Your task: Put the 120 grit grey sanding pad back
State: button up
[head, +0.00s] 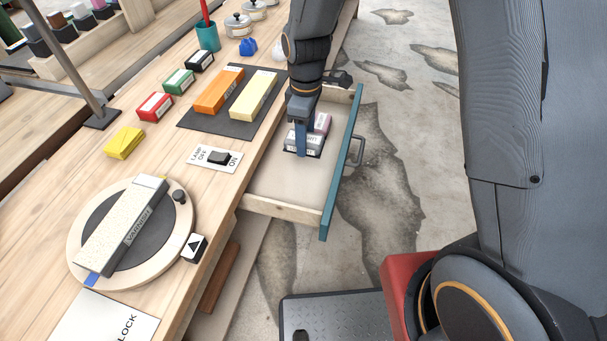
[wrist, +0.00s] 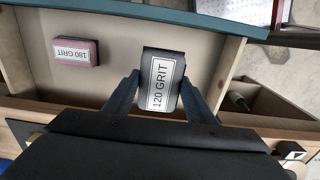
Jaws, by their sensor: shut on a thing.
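The 120 grit grey sanding pad (wrist: 160,80) is dark grey with a white label reading 120 GRIT. My gripper (wrist: 161,92) is shut on it, one finger at each side. In the head view my gripper (head: 303,140) is inside the open drawer (head: 285,192), and the pad (head: 303,148) shows partly behind a finger. I cannot tell if the pad touches the drawer floor. A mauve 180 GRIT pad (wrist: 75,53) lies apart from it in the drawer; it also shows in the head view (head: 323,122).
The drawer's teal front (head: 343,160) stands pulled out from the workbench (head: 190,260). Red (head: 155,106), green (head: 179,81) and black (head: 200,61) labelled pads lie on the bench. A turntable (head: 85,225) holds a VARNISH block (head: 122,225). The drawer's near part is clear.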

aim_at(305, 173)
jog(key=shift+w+f+b, duration=0.25)
jog(key=shift+f+b, duration=0.2)
jog(key=shift+f, duration=0.35)
jog(key=shift+f+p, duration=0.9)
jog(key=shift+f, duration=4.05)
jog(key=shift+f, duration=0.1)
jog(key=o, duration=1)
